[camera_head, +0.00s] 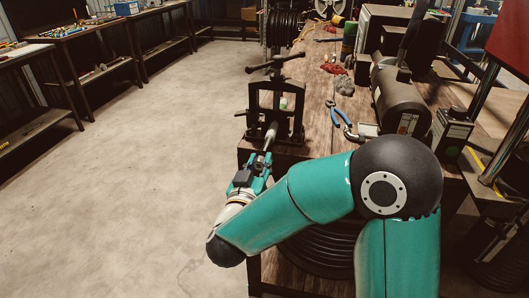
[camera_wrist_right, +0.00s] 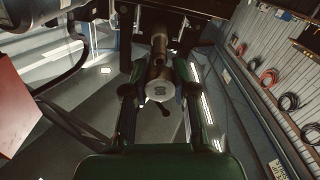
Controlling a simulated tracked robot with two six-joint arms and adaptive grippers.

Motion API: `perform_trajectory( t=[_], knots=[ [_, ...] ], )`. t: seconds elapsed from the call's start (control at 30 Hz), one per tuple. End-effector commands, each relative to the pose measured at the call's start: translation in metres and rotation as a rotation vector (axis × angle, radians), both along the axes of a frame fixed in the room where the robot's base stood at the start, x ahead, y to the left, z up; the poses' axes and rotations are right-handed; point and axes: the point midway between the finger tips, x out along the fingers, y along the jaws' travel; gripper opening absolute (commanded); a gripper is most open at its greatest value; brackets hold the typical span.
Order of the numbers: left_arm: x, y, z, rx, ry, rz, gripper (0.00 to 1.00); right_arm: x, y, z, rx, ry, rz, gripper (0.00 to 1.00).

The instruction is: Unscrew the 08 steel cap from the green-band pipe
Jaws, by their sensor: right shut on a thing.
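The steel cap (camera_wrist_right: 160,90) shows its round end face, marked 08, between the fingers in the right wrist view. The grey steel pipe (camera_head: 271,134) sticks out of a black vice (camera_head: 290,119) at the bench's near left corner. My right gripper (camera_head: 264,159) is shut on the cap at the pipe's free end, roughly in line with the pipe. It also shows in the right wrist view (camera_wrist_right: 159,75). The fingers hide most of the cap in the head view. My left gripper is out of view.
The concrete floor (camera_head: 160,150) on the left is clear.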

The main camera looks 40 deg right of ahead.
Motion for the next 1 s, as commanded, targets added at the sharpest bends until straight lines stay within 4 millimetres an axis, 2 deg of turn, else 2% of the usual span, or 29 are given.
perform_trajectory(
  t=[0.5,0.87,1.0],
  knots=[
    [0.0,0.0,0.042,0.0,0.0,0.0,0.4,0.0,0.0,0.048,-0.001,-0.001,0.0,0.0],
    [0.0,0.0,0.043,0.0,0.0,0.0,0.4,0.0,0.0,0.05,-0.001,-0.001,0.0,0.0],
    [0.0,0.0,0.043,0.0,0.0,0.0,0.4,0.005,0.007,0.045,-0.001,0.001,0.022,0.0]
  ],
)
